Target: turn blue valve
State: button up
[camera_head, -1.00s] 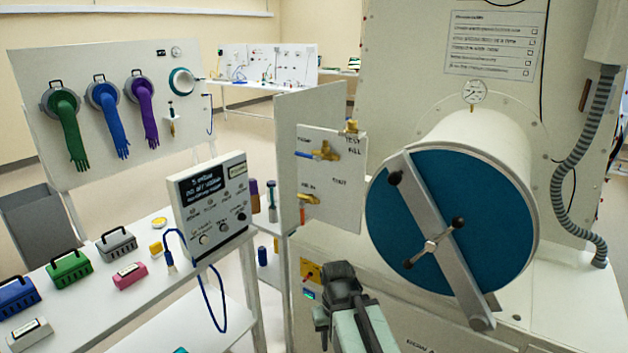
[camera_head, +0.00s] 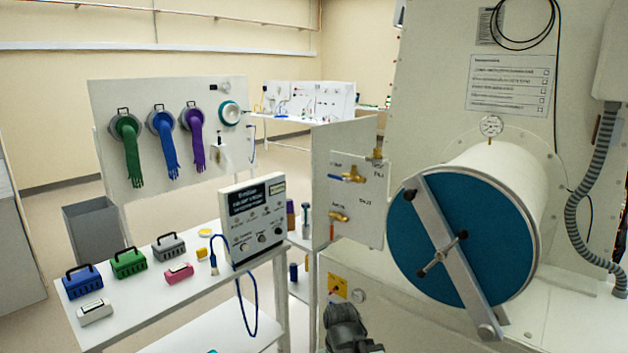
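The blue valve (camera_head: 341,178) is a brass valve with a blue lever, high on the white panel at the middle of the head view. Its lever lies roughly level and points left. A second brass valve (camera_head: 339,216) with an orange-red handle sits below it on the same panel. My gripper (camera_head: 345,320) shows only in part at the bottom edge, well below the valves and apart from them. Its fingers cannot be made out.
A large cylindrical chamber with a teal door (camera_head: 440,262) and a diagonal bar stands right of the panel. A white table (camera_head: 130,305) at the left holds coloured cases and a control box (camera_head: 255,218). A corrugated hose (camera_head: 590,190) hangs at far right.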

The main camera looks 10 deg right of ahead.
aim_at(341, 179)
jog(key=u, duration=2.3)
jog(key=i, duration=0.8)
jog(key=z, duration=2.05)
jog(key=i, duration=0.45)
jog(key=z, duration=0.1)
